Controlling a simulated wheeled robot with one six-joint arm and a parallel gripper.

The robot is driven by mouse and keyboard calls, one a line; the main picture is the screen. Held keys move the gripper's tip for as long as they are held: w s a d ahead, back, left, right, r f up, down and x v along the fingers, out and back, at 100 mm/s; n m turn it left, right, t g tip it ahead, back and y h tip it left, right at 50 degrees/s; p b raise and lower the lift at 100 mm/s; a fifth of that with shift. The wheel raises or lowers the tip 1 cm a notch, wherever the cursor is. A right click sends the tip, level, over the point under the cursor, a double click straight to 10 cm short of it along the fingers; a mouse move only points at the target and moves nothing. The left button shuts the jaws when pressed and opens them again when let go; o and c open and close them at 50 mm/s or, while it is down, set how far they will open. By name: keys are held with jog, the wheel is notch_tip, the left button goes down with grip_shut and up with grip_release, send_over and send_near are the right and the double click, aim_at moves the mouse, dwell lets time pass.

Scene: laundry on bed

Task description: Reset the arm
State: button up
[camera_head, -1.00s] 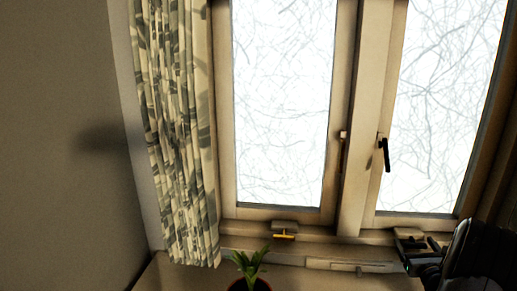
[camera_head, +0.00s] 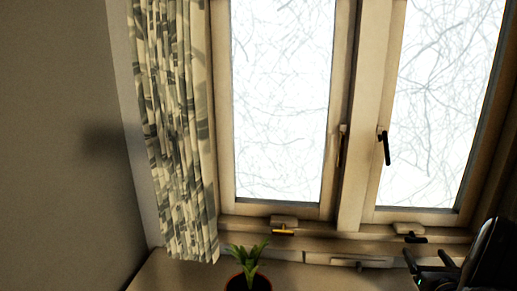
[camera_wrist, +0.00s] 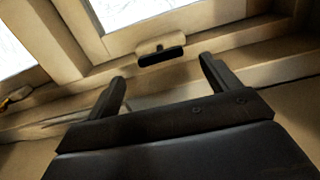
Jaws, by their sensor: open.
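My gripper (camera_head: 428,262) is at the lower right of the head view, in front of the window sill. In the wrist view my gripper (camera_wrist: 166,84) has its two dark fingers spread wide apart, with nothing between them. A black window latch on a pale mount (camera_wrist: 161,50) shows beyond the fingertips, apart from them. The same latch shows in the head view (camera_head: 410,232), just above the gripper.
A two-pane window (camera_head: 278,100) with a black handle (camera_head: 385,147) fills the middle and right. A patterned curtain (camera_head: 172,130) hangs at left. A potted plant (camera_head: 247,268) stands on the sill surface at bottom centre. A yellowish latch (camera_head: 283,230) is above it.

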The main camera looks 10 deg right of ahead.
aim_at(417, 241)
jog(key=v, duration=0.3)
jog(key=shift+s, duration=0.35)
jog(key=p+x, duration=0.1)
jog(key=x, duration=1)
jog(key=shift+a+p, duration=0.15)
jog(key=shift+p, duration=0.25)
jog(key=n+p, duration=0.2)
jog(key=n, duration=0.2)
jog(key=shift+r+n+p, duration=0.1)
jog(key=shift+n+p, duration=0.2)
jog(key=shift+p, duration=0.05)
jog(key=b+v, duration=0.2)
jog(key=v, duration=0.8)
jog(key=shift+s+b, duration=0.25)
jog(key=shift+b, duration=0.1)
jog(key=shift+s+a, duration=0.15)
jog(key=shift+s, duration=0.15)
jog(key=m, duration=0.4)
jog(key=shift+w+b, duration=0.1)
jog(key=shift+b, duration=0.25)
jog(key=m, duration=0.4)
jog(key=shift+m+b, duration=0.3)
jog(key=shift+b, duration=0.1)
jog(key=m, duration=0.4)
jog(key=shift+b, duration=0.4)
jog(key=shift+m, duration=2)
